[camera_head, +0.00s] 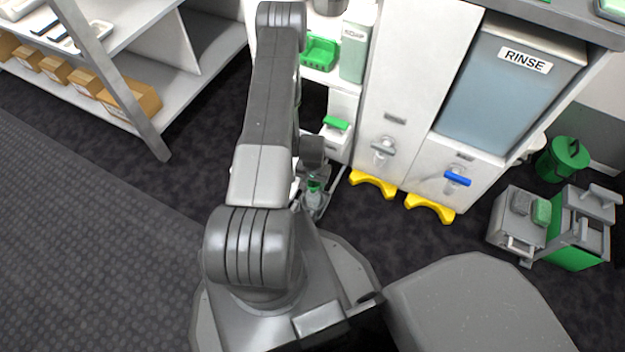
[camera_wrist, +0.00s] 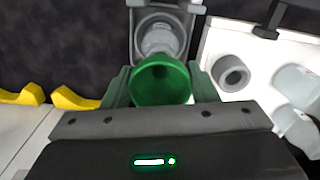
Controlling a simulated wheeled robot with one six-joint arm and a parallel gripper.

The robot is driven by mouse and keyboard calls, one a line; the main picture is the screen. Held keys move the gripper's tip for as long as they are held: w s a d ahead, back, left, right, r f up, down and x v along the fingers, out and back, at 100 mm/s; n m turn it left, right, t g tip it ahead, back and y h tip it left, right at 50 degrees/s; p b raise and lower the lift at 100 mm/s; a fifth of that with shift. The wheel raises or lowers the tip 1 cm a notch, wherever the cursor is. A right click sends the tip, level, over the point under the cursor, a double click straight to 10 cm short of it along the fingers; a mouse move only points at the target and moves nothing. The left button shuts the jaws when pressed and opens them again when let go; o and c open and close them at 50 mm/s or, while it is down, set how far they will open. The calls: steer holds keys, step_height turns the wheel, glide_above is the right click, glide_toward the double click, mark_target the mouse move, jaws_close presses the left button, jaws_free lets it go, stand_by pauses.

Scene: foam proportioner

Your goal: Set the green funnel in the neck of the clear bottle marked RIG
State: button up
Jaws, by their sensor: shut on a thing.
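The green funnel (camera_wrist: 160,82) sits between the fingers of my gripper (camera_wrist: 161,88) in the wrist view, its wide mouth toward the camera. My gripper is shut on it. Just beyond the funnel, a clear bottle (camera_wrist: 159,41) stands in a grey holder; the funnel's lower part and the bottle's neck overlap there. I cannot tell whether the funnel's stem is inside the neck. In the head view the funnel (camera_head: 315,184) is a small green patch under my gripper, over the clear bottle (camera_head: 313,202). No RIG mark is readable.
A white surface with a grey ring-shaped socket (camera_wrist: 231,73) and clear containers (camera_wrist: 297,86) lies right of the funnel in the wrist view. A dispenser cabinet with a RINSE tank (camera_head: 515,85) and yellow floor cradles (camera_head: 372,184) stands right of my arm. A green bin (camera_head: 562,160) is farther right.

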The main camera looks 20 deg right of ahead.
steer(key=shift+f+b, duration=0.35)
steer(key=shift+f, duration=0.75)
steer(key=shift+b, duration=0.5)
stand_by(0.6)
steer(key=shift+f+b, duration=0.6)
steer(key=o, duration=0.7)
steer(key=shift+r, duration=0.1)
steer(key=shift+r+p, duration=3)
steer(key=shift+r, duration=2.5)
